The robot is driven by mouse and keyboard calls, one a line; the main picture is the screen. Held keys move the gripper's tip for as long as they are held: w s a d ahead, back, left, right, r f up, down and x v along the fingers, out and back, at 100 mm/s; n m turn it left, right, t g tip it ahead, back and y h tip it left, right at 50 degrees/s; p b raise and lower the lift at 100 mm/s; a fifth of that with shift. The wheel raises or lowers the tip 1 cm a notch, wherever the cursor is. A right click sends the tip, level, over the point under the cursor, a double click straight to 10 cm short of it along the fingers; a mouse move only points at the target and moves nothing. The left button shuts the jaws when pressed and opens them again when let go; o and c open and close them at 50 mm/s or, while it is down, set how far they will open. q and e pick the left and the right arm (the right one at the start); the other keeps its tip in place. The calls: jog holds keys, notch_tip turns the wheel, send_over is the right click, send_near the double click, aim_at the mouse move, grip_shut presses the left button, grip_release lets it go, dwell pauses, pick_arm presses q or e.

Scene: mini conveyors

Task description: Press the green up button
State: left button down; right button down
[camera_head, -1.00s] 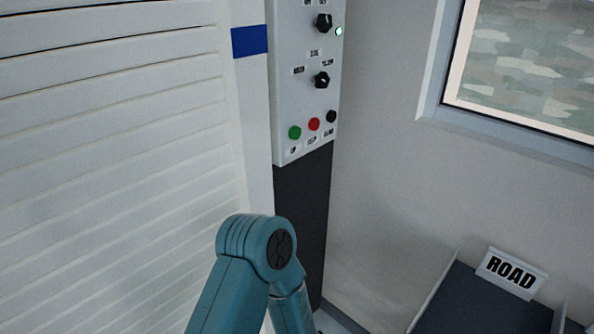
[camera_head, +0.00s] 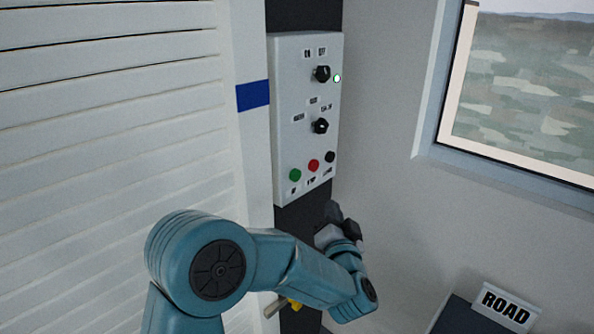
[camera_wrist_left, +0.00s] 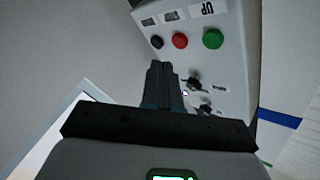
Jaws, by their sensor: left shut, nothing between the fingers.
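The green up button (camera_head: 295,175) is at the lower left of a white control panel (camera_head: 290,100) on a dark post. It also shows in the left wrist view (camera_wrist_left: 213,39), beside the label "UP". A red button (camera_head: 313,165) and a black button (camera_head: 330,157) sit to its right in the head view. My left gripper (camera_head: 335,208) is just below and right of the panel, apart from the green button. In the left wrist view its fingers (camera_wrist_left: 163,68) are together and empty, pointing toward the button row. My right gripper is not in view.
A white slatted shutter (camera_head: 110,130) stands at left. A window (camera_head: 520,95) and a "ROAD" sign (camera_head: 506,306) are at right.

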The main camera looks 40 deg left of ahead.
aim_at(295, 175)
pick_arm(q)
jog(key=shift+t, duration=0.4)
jog(key=r, duration=0.1)
jog(key=d+r, duration=0.1)
jog(key=r, duration=0.2)
jog(key=shift+d+p, duration=0.25)
jog(key=shift+p, duration=0.05)
jog(key=shift+s+a, duration=0.1)
jog(key=shift+a, duration=0.05)
jog(key=a, duration=0.8)
jog(key=shift+w+a, duration=0.25)
jog(key=shift+w, duration=0.1)
jog(key=shift+a, duration=0.15)
dwell(1.0)
jog(key=shift+a, duration=0.3)
